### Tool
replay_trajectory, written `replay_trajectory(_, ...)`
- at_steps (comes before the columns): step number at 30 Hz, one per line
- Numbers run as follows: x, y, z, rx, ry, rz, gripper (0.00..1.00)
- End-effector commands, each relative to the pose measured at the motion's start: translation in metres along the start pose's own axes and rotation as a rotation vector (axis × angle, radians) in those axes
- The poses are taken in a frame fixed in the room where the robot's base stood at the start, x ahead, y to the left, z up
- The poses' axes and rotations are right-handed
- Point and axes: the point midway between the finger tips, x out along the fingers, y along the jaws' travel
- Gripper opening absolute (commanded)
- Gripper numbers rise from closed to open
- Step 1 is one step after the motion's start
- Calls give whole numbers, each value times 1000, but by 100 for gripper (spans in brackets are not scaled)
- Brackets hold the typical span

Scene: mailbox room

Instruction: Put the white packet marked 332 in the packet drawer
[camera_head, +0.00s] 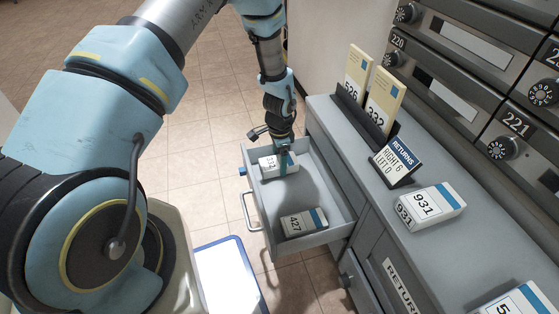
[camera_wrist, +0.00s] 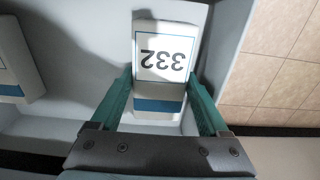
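The white packet marked 332 (camera_head: 270,166) has a blue band. My gripper (camera_head: 284,158) is at it in the far end of the open grey packet drawer (camera_head: 332,213). In the wrist view, the packet (camera_wrist: 164,52) lies between the two green fingers of my gripper (camera_wrist: 162,80), whose tips meet its side edges, so the gripper looks shut on it. The packet is within the drawer walls. Whether its underside touches the drawer floor cannot be told. Another white packet, marked 427 (camera_head: 302,223), lies at the near end of the drawer.
On the grey counter stand a holder with cards 526 (camera_head: 354,82) and 332 (camera_head: 381,105), a RETURNS sign (camera_head: 396,160) and a packet marked 931 (camera_head: 428,206). Numbered mailboxes with dials (camera_head: 502,147) line the right. A blue-edged white board (camera_head: 224,277) is below left of the drawer.

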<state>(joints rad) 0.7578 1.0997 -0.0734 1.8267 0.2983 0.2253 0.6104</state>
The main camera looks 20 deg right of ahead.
Motion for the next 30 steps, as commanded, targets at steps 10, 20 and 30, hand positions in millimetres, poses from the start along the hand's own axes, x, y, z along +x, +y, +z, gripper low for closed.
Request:
replay_trajectory(10, 0, 0, 0, 0, 0, 0, 100)
replay_trajectory(20, -34, -1, 0, -1, 3, -2, 100)
replay_trajectory(30, -95, 0, 0, 0, 2, -1, 100)
